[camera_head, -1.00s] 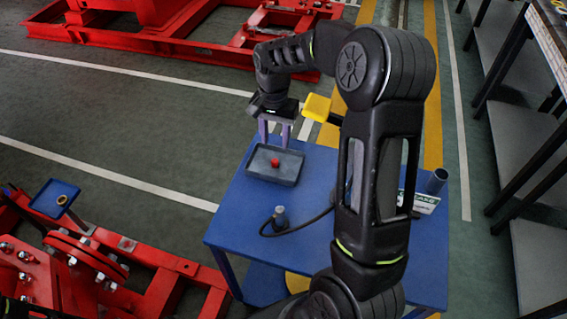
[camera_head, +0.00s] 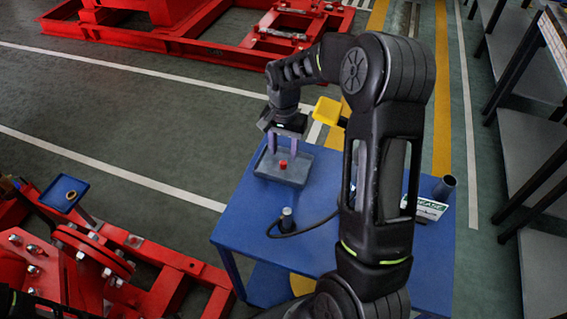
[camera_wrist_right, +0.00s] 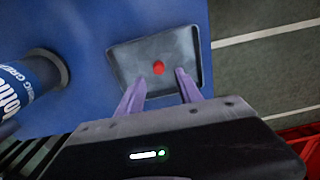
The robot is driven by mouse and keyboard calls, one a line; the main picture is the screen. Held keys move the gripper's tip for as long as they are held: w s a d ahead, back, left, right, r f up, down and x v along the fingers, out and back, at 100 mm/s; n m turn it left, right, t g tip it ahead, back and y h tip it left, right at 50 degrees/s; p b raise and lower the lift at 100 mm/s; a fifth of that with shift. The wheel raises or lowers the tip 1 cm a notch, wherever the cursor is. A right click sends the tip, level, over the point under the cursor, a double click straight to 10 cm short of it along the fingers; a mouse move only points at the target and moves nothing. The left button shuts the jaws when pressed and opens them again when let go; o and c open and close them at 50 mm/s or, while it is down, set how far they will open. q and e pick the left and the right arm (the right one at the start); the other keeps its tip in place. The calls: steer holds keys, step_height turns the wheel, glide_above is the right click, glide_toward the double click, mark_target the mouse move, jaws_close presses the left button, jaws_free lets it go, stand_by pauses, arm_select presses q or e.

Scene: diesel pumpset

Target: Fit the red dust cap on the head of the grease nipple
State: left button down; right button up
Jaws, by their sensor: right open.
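The red dust cap (camera_head: 282,164) stands in a shallow grey tray (camera_head: 298,179) on the blue table. It also shows in the right wrist view (camera_wrist_right: 158,67), near the middle of the tray (camera_wrist_right: 128,57). My right gripper (camera_head: 283,153) is open and empty, its two pale purple fingers pointing down over the tray. In the wrist view the fingertips (camera_wrist_right: 160,76) lie apart on either side of the cap's near side, not touching it. I cannot make out the grease nipple for certain. My left gripper is not in view.

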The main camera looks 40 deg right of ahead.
mark_target(284, 161)
step_height(284, 161, down, 4)
steer(key=shift+f, duration=0.1)
stand_by(0.6)
jaws_close()
stand_by(0.4)
